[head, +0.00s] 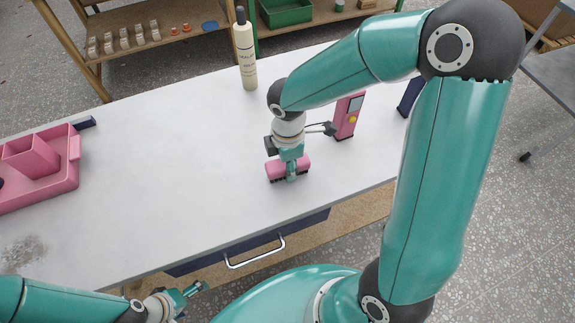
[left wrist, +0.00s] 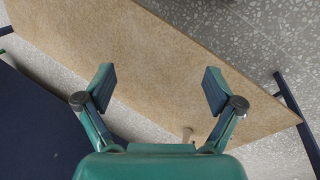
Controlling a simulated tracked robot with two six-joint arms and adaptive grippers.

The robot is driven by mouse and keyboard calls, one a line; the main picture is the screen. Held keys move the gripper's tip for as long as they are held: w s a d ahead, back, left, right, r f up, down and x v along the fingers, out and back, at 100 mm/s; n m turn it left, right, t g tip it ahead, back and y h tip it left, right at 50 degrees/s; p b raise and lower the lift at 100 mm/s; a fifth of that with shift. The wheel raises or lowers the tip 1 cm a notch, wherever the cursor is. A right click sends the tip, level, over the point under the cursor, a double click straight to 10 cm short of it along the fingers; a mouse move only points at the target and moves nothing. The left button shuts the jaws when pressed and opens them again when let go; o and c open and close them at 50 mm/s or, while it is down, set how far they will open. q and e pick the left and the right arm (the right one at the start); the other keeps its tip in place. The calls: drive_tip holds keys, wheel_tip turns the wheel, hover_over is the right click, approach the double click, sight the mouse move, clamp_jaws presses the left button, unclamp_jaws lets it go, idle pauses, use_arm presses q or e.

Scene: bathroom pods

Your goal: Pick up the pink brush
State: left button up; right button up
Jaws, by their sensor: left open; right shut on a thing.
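The pink brush (head: 274,173) is a short, rounded pink piece at the front middle of the white table. My right gripper (head: 290,176) reaches down over it and is shut on it, hiding its middle. I cannot tell whether the brush touches the tabletop or is slightly above it. My left gripper (head: 190,296) is low at the bottom of the head view, in front of the table's edge and away from the brush. The left wrist view shows its two fingers (left wrist: 158,88) wide apart with nothing between them.
The white table (head: 170,160) holds a pink tray (head: 65,190) at left, a cream bottle (head: 245,58) at the back and a pink box (head: 345,118) behind my right arm. A drawer handle (head: 257,257) sticks out in front. A brown board (left wrist: 160,60) lies below my left gripper.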

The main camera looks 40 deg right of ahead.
drive_tip(key=shift+r, duration=0.15)
wheel_tip(320, 180, up, 20)
drive_tip(key=shift+p, duration=0.35)
idle(0.3)
drive_tip(key=o, duration=0.5)
drive_tip(key=shift+c, duration=0.2)
drive_tip(key=c, duration=0.3)
